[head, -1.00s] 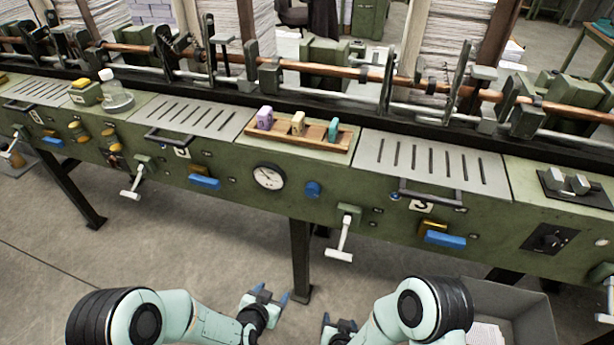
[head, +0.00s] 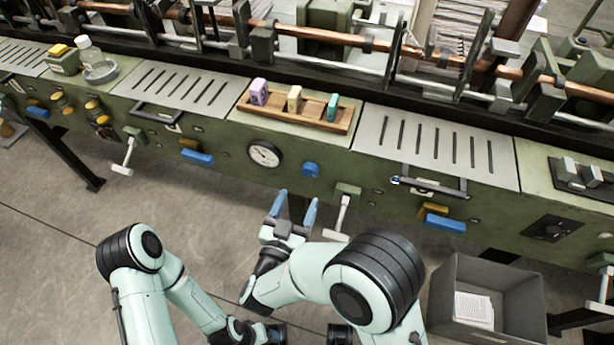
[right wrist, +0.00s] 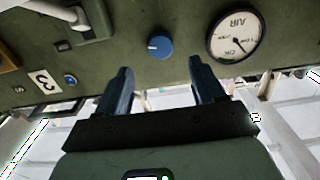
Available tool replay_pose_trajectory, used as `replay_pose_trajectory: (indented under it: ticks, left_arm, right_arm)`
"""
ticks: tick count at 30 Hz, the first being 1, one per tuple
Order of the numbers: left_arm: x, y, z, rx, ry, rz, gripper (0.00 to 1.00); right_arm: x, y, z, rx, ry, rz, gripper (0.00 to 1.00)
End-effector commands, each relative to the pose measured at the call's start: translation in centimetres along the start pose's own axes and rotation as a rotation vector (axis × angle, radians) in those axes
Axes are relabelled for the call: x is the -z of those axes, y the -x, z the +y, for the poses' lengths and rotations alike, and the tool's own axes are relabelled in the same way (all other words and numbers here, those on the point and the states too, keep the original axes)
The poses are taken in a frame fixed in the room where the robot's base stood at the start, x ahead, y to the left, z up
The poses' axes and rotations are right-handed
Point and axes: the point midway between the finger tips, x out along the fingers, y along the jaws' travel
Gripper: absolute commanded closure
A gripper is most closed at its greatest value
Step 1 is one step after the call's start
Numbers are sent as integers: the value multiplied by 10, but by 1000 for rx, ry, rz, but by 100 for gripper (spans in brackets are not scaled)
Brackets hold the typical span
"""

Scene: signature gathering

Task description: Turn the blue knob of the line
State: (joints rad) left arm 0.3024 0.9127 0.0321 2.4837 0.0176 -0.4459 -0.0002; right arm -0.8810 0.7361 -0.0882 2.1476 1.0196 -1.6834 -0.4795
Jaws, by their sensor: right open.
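The blue knob (head: 310,169) is a small round knob on the green front panel of the line, just right of the dial gauge. It also shows in the right wrist view (right wrist: 159,46), with a small pale mark at its left edge. My right gripper (head: 296,203) is open and empty, its two blue fingers pointing up toward the panel, below and slightly left of the knob. In the right wrist view the fingertips (right wrist: 160,68) stand apart on either side below the knob, not touching it. My left gripper (head: 255,331) is low at the bottom edge; its fingers are not clear.
The gauge (head: 264,154) is left of the knob. A white lever handle (head: 338,218) hangs close to the right of my right gripper. A wooden tray (head: 262,111) holds coloured blocks above. A grey bin (head: 525,285) with papers stands at lower right.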

Motion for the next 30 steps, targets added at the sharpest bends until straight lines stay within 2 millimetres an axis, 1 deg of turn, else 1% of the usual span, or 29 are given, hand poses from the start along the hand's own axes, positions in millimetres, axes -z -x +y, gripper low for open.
replay_pose_trajectory:
  ticks: [1,6,9,12,17,24,26,27,29,30]
  left_arm:
    - [2,-1,0,0,0,4,32]
    - [5,-3,-1,1,0,13,32]
    - [7,-4,-2,1,0,18,32]
    - [8,-4,-2,1,0,22,32]
    - [9,-5,-2,1,0,25,32]
    - [9,-4,-2,1,0,25,32]
    - [9,-4,-2,1,0,25,32]
    - [9,-4,-2,1,0,25,32]
    - [9,-4,-2,1,0,25,32]
    - [9,-4,-2,1,0,25,32]
  right_arm:
    - [0,-12,1,-5,-3,1,32]
    - [-1,-45,0,-2,-2,0,32]
    - [-1,-60,0,-1,-2,-1,32]
    - [-1,-70,0,-1,-1,-1,32]
    - [0,-76,0,1,-1,-1,32]
    - [0,-77,0,2,-1,-1,32]
    - [0,-76,0,2,-1,-1,51]
    - [0,-76,0,2,-1,-1,64]
    - [0,-76,0,2,-1,-1,84]
    - [0,-76,0,2,-1,-1,87]
